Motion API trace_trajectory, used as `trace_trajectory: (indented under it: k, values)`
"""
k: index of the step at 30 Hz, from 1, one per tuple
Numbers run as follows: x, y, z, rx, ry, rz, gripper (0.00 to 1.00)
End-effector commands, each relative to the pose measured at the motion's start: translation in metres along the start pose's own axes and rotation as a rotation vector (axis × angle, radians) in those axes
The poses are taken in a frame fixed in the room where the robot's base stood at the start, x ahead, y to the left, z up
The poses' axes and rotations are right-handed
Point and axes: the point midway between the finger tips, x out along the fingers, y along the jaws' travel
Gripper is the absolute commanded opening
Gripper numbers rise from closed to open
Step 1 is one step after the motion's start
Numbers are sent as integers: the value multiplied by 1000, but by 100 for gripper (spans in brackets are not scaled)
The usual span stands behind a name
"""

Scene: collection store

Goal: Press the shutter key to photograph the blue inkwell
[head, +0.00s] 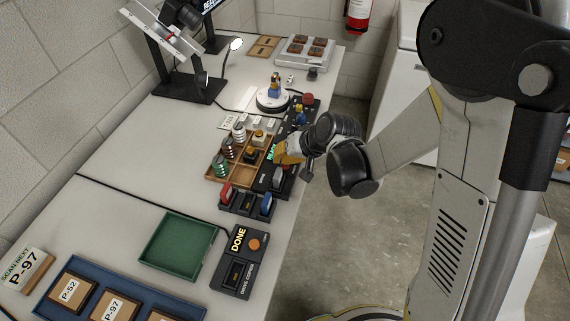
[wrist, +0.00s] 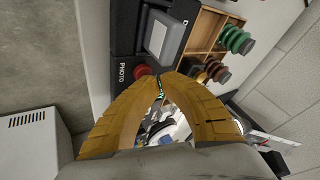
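The blue inkwell (head: 274,88) stands on a round white stand (head: 272,101) towards the back of the table in the head view. A dark control panel (head: 263,187) runs along the table's right edge. My gripper (head: 280,153) has yellow fingers and is over the panel, near a lit green display. In the wrist view its fingertips (wrist: 160,77) meet, with nothing visible held. The grey key is just beyond the tips, and I see no contact.
A wooden tray (head: 222,178) of coloured spools lies left of the panel. Red and blue stamp-like blocks stand in front. A green tray (head: 178,246), a DONE box (head: 238,262) and a blue tray (head: 48,305) are nearer. Floor lies right of the table.

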Motion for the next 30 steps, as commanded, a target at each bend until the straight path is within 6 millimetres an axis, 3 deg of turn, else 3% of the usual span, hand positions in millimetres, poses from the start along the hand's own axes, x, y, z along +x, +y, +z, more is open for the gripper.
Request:
trace_trajectory:
  k: [30]
  values:
    - [1, 1, 1, 0, 0, 0, 0]
